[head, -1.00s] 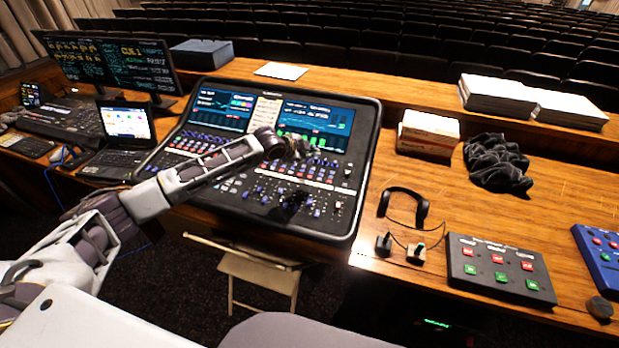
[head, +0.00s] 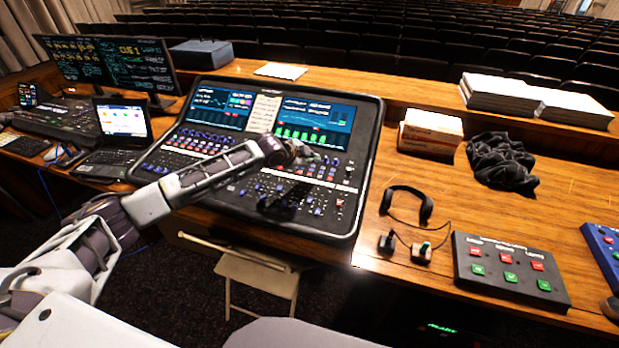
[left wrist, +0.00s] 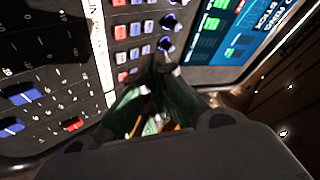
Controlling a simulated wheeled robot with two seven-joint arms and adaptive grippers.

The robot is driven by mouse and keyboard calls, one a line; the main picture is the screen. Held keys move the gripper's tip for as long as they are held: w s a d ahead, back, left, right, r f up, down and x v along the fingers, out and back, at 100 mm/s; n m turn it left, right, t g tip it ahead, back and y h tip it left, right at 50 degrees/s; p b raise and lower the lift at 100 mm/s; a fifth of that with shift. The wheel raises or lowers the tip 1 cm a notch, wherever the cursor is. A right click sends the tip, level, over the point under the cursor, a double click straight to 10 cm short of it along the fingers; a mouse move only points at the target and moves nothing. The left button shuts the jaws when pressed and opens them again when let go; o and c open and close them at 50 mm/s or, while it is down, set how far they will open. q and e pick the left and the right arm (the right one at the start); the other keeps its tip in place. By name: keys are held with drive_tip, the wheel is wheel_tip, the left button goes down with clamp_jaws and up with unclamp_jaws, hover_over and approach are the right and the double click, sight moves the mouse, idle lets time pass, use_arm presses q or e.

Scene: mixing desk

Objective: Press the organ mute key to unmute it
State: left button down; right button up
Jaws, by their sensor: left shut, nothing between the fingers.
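The mixing console (head: 352,205) stands in the middle of the desk, with two lit screens above rows of small keys, knobs and faders. My left gripper (head: 312,155) is shut and empty, over the upper key rows just below the right screen (head: 318,122). In the left wrist view, its fingertips (left wrist: 162,68) are close to red keys (left wrist: 120,33) and pale keys beside blue knobs (left wrist: 168,22). I cannot tell whether they touch a key. The organ mute key's label is not readable, and the fingers hide part of the panel. My right gripper is not in view.
Headphones (head: 408,203) and a box with red and green buttons (head: 511,270) lie to the right. A laptop (head: 122,130) and monitors (head: 110,62) stand left. A dark cloth (head: 500,163) and a white box (head: 430,133) are behind the headphones.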

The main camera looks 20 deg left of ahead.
use_arm(q)
drive_tip(key=shift+f+b, duration=0.4)
drive_tip(key=shift+f, duration=0.15)
drive_tip(key=shift+w+f+b, duration=0.2)
drive_tip(key=shift+f+b, duration=0.2)
drive_tip(key=shift+f, duration=0.95)
drive_tip(key=shift+f, duration=0.65)
idle(1.1)
drive_tip(key=shift+r+p, duration=0.1)
drive_tip(key=shift+p, duration=0.25)
drive_tip(key=shift+r+p, duration=0.6)
drive_tip(key=shift+p, duration=0.15)
drive_tip(key=shift+r, duration=0.1)
drive_tip(key=shift+s+r+p, duration=0.15)
drive_tip(key=shift+r+p, duration=1.05)
drive_tip(key=shift+p, duration=0.05)
drive_tip(key=shift+s+r+p, duration=0.15)
drive_tip(key=shift+r+p, duration=1.05)
drive_tip(key=shift+p, duration=0.05)
